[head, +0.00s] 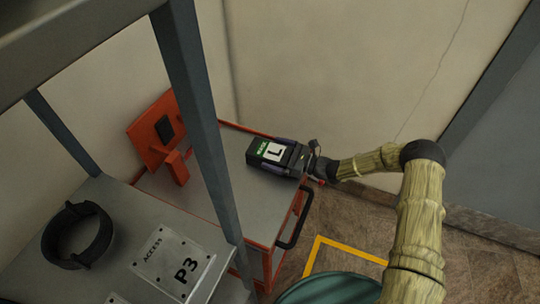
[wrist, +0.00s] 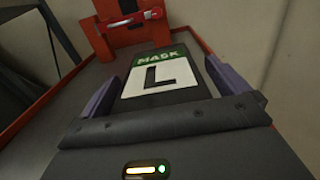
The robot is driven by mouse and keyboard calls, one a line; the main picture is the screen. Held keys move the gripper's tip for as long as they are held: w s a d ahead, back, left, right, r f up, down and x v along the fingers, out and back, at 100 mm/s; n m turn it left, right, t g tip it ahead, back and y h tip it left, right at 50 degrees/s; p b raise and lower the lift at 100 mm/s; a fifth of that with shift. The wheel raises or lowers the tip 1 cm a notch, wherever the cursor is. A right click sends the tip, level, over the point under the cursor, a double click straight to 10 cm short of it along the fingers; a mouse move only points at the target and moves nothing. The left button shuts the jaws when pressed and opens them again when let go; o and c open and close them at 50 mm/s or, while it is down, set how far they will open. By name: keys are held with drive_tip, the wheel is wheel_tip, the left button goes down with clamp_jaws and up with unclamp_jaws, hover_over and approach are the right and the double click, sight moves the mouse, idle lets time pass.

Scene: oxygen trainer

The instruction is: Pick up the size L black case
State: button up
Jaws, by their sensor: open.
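The size L black case (head: 275,152) lies on the grey top of the red cart, with a green "MASK" band and a white label with a large L. In the wrist view the case (wrist: 160,78) sits between the two purple fingers of my gripper (wrist: 164,88). The fingers stand on either side of it, and a narrow gap seems to show beside them. My gripper also shows in the head view (head: 272,152), reaching in from the right at the case. The near end of the case is hidden behind the gripper body in the wrist view.
The red cart (head: 205,207) has a raised rim and a dark handle (head: 297,218). A red stand (head: 155,132) is at its back left. A grey shelf with an upright post (head: 197,110) stands in front, holding a black ring (head: 78,236) and a P3 plate (head: 172,263).

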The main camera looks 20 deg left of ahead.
sight(277, 152)
drive_tip(key=c, duration=1.3)
drive_tip(key=shift+a+r, duration=0.1)
drive_tip(key=shift+r, duration=0.25)
wheel_tip(277, 152, up, 10)
drive_tip(key=shift+f+b, duration=0.25)
drive_tip(key=shift+b, duration=0.35)
